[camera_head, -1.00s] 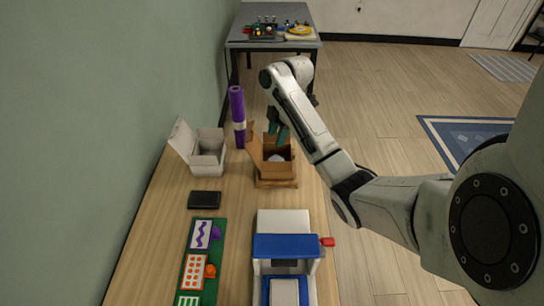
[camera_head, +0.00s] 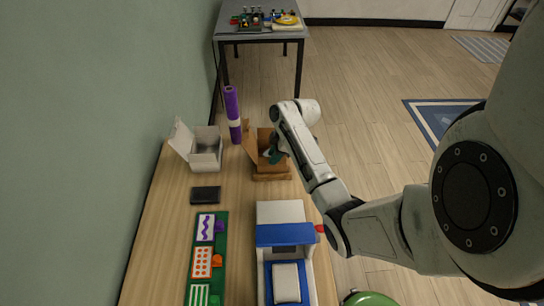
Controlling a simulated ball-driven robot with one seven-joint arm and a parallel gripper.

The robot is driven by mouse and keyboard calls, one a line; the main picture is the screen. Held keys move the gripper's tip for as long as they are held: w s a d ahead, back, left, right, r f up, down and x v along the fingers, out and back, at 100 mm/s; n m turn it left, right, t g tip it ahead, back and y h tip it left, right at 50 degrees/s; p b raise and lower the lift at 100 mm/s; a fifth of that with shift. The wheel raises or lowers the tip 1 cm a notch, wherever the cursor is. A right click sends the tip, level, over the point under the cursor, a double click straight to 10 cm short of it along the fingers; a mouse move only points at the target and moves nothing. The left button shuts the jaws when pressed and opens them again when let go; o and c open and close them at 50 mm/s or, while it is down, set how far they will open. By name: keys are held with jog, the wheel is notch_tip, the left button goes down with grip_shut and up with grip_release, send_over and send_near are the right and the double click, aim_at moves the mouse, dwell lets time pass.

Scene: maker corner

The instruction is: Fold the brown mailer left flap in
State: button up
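The brown mailer (camera_head: 270,168) is an open cardboard box on the far part of the wooden table. Its left flap (camera_head: 249,144) stands up, leaning outward to the left. Something whitish shows inside, partly covered by my gripper.
A white open box (camera_head: 206,155) stands to the left, with a purple roll (camera_head: 233,114) between it and the mailer. A black flat case (camera_head: 205,195), a green board with cards (camera_head: 221,250) and a blue-and-white machine (camera_head: 285,238) lie nearer. Bare wood lies left of the board.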

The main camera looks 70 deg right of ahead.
jog(key=shift+x, duration=1.05)
grip_shut()
